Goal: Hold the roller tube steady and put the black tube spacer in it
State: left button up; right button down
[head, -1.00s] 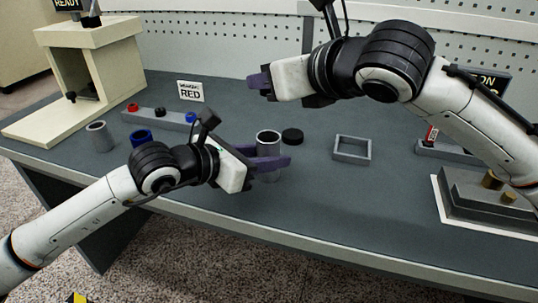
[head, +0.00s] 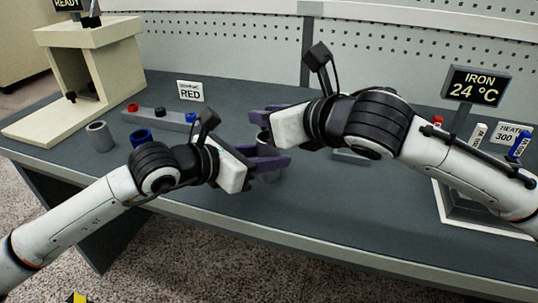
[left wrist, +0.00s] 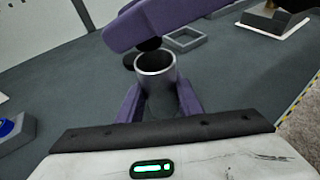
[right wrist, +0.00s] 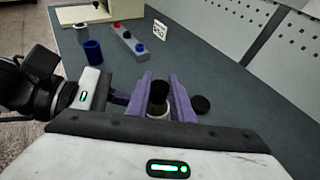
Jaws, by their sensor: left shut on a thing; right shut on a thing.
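The grey roller tube (left wrist: 157,66) stands upright on the table, and its open top shows in the left wrist view. My left gripper (head: 270,162) is shut around it; in the head view only bits of the tube (head: 268,176) show. My right gripper (head: 262,128) is shut on the black tube spacer (right wrist: 159,90), which is seen between its purple fingers. The spacer also shows in the left wrist view (left wrist: 150,44), at the tube's far rim. It is over the tube's mouth in the right wrist view; I cannot tell whether they touch.
A black disc (right wrist: 201,104) lies on the table beside the tube. A grey square frame (left wrist: 184,39) lies further off. An iron display (head: 475,88) stands at right.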

aim_at(263, 137)
jog(key=shift+f, duration=2.25)
jog(key=c, duration=1.5)
grip_release()
jog(key=shift+s+f, duration=0.1)
jog(key=shift+f, duration=0.2)
pick_arm(q)
jog(key=shift+s, duration=0.1)
pick_arm(e)
jog(key=v, duration=1.2)
jog(key=shift+r, duration=0.25)
pick_arm(q)
jog(key=o, duration=1.3)
jog(key=shift+c, duration=0.2)
jog(key=shift+a, duration=0.1)
